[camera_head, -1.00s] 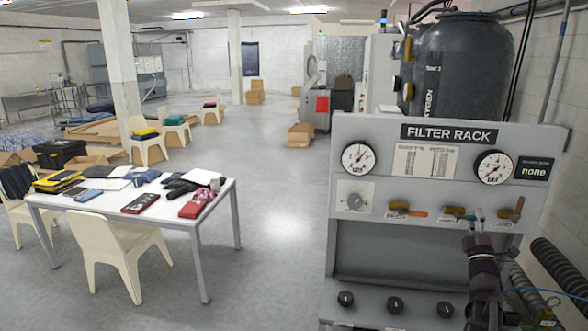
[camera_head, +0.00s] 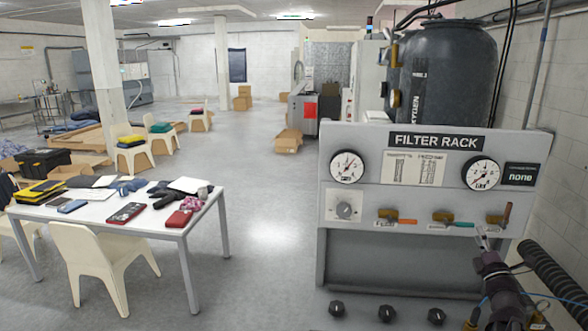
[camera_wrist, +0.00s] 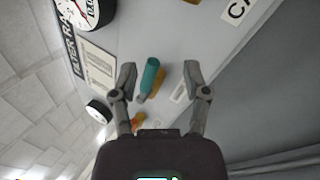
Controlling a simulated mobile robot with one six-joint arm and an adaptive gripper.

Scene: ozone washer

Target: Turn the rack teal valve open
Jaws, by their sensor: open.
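The filter rack (camera_head: 350,255) is a grey panel at the right of the head view. Its teal valve (camera_head: 443,216) is the middle of three brass valves, with a teal handle (camera_head: 464,225) pointing right, roughly level. My gripper (camera_head: 483,240) is just below and right of that handle. In the wrist view the teal handle (camera_wrist: 150,75) appears between the fingertips of my open gripper (camera_wrist: 160,74), nearer the left finger. I see no finger closed on it, and the depth gap is hard to tell.
An orange-handled valve (camera_head: 388,215) is left of the teal one. A red-brown-handled valve (camera_head: 496,219) is close on the right, its handle upright. Gauges (camera_head: 346,166) and a dial (camera_head: 344,206) are on the panel. A table (camera_head: 180,232) stands at left, with clear floor between.

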